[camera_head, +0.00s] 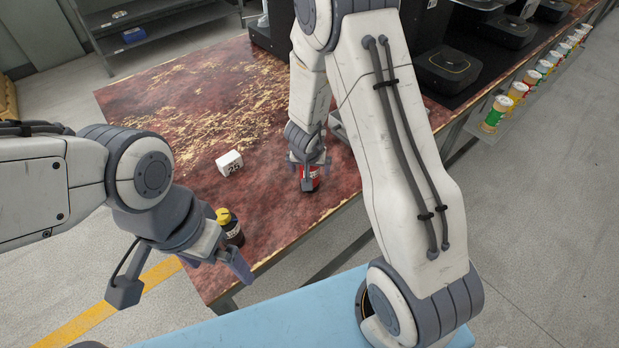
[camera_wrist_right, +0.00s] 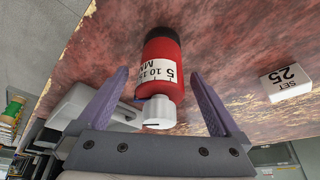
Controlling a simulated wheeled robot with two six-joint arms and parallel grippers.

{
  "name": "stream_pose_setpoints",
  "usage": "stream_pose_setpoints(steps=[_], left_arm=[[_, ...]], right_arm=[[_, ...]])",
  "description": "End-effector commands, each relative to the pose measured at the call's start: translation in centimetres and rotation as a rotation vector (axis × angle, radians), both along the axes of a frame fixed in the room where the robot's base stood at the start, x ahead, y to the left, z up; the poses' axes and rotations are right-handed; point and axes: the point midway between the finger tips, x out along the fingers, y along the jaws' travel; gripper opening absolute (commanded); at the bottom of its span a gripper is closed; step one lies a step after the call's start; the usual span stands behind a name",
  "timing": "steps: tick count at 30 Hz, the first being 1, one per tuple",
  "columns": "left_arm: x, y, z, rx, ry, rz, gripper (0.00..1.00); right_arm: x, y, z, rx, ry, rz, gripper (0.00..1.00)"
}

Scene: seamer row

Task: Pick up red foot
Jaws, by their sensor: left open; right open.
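The red foot is a short red cylinder (camera_head: 312,179) with a dark end, a silver knob end and a white "5 10 15 MM" label. It stands on the worn red tabletop near its front edge. In the right wrist view the red foot (camera_wrist_right: 162,55) lies between the two purple fingers. My right gripper (camera_head: 307,170) is open around it, with gaps visible on both sides; the gripper partly hides it in the head view. My left gripper (camera_head: 182,277) is open and empty at the table's front left corner.
A dark cylinder with a yellow top (camera_head: 231,227) stands close to my left gripper. A white block marked 25 (camera_head: 229,163) sits between the arms. Black machines (camera_head: 446,70) stand behind my right arm. Several cans (camera_head: 495,114) line a rail at right.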

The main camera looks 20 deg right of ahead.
Motion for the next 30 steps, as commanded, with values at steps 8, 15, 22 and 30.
stream_pose_setpoints(steps=[8,15,22,30], left_arm=[[0.0,0.0,-2.3,0.000,0.000,0.000,1.00],[0.0,0.0,-2.1,0.000,0.000,0.000,1.00],[0.0,0.0,-2.1,0.000,0.000,0.000,1.00],[0.0,0.0,-1.9,0.000,0.000,0.000,1.00]], right_arm=[[1.1,-0.4,-3.6,0.000,0.000,-0.001,1.00],[1.1,-0.4,-3.4,0.000,0.000,0.001,0.81],[1.1,-0.4,-3.4,-0.001,-0.001,0.001,0.07],[1.1,-0.4,-3.1,-0.001,-0.001,0.001,0.07]])
